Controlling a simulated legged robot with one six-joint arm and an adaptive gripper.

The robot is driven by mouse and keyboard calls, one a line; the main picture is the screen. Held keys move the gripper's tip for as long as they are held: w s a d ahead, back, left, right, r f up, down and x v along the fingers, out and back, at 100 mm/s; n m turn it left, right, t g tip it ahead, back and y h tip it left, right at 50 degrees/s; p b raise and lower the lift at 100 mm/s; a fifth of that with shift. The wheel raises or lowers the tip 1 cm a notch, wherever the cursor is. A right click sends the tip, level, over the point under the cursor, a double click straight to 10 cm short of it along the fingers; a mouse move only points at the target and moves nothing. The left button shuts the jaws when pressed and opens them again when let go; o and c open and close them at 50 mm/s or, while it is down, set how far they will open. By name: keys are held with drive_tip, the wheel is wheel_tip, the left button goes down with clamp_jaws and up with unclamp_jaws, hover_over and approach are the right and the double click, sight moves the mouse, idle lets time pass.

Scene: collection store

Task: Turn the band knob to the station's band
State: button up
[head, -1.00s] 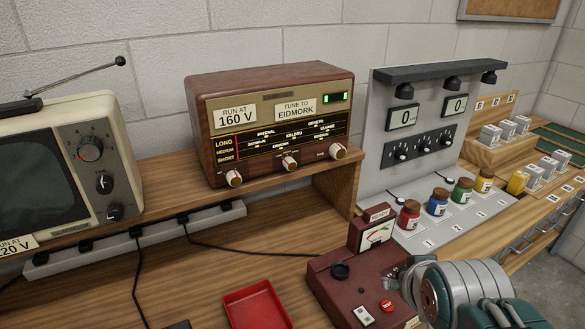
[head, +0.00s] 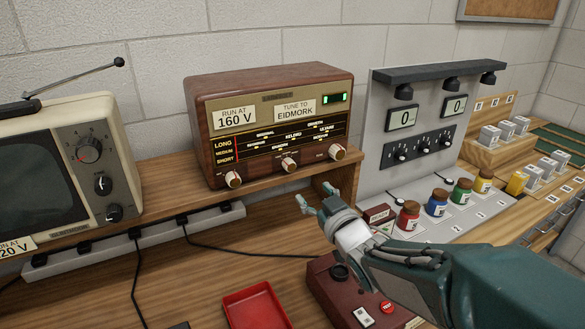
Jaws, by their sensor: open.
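The wooden radio (head: 270,125) stands on the raised shelf in the head view. Its labels read "RUN AT 160 V" and "TUNE TO EIDMORK". Its dial lists LONG, MEDIUM and SHORT bands beside rows of station names too small to read surely. Three knobs run along its lower front: a left knob (head: 233,179), a middle knob (head: 289,164) and a right knob (head: 337,152). Which is the band knob I cannot tell from their tiny markings. My gripper (head: 314,199) is open and empty, below and in front of the shelf edge, apart from the knobs.
A maroon meter box (head: 340,290) sits under my arm, its meter mostly hidden. A red tray (head: 256,306) lies on the bench. An old television (head: 60,165) stands left. A grey panel (head: 420,130) with colored jars stands right. The shelf's end support (head: 345,190) is close behind my gripper.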

sight(291, 168)
drive_tip(key=x, duration=1)
drive_tip(key=shift+w+a+r, duration=0.15)
drive_tip(key=shift+w+a, duration=0.15)
clamp_jaws()
